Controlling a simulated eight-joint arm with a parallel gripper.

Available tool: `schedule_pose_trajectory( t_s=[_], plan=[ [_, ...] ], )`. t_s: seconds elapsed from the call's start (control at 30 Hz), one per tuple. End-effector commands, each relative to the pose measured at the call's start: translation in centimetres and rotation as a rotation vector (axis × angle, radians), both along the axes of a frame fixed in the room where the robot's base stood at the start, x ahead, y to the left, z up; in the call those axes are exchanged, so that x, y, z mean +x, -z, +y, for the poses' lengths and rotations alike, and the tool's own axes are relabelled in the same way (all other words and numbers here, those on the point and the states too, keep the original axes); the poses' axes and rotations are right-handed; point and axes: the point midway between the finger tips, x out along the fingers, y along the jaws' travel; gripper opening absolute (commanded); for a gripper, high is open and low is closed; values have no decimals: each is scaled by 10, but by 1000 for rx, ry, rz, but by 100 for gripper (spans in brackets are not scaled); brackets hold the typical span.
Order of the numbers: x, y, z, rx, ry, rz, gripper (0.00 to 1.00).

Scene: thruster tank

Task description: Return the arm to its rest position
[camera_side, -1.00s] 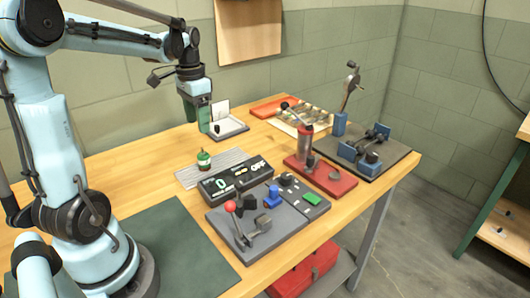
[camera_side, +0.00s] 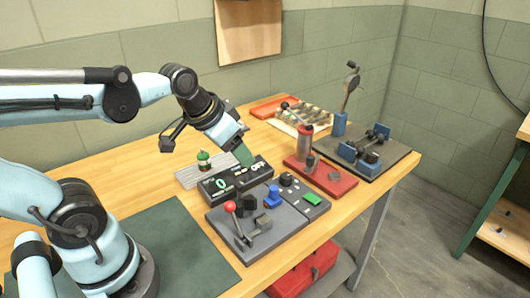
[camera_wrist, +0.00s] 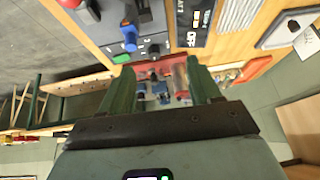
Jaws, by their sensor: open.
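My gripper (camera_side: 243,155) hangs tilted above the bench, just over the back of the black display box (camera_side: 236,178) in the side view. In the wrist view its two green fingers (camera_wrist: 162,88) stand apart with nothing held between them. My arm reaches in from the left, with the forearm nearly level and the wrist angled down to the right. Whether the fingertips touch the display box cannot be told from the side view.
A grey panel (camera_side: 228,222) with a red-knobbed lever lies in front. A red base (camera_side: 338,183) with a cylinder and a dark plate (camera_side: 398,160) with blue clamps lie right. A green mat (camera_side: 175,235) is bare.

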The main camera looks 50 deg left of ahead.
Motion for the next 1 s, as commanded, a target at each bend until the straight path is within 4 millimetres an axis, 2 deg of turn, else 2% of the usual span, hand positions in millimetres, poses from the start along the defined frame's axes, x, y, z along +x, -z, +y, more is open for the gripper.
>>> schedule_pose_trajectory(
  t_s=[0.1, 0.23, 1.0],
  plan=[
    [-7, 8, -20, -28, 14, -65, 63],
    [-10, 12, -28, -46, 15, -97, 63],
    [-10, 12, -29, -48, 14, -101, 63]
  ],
)
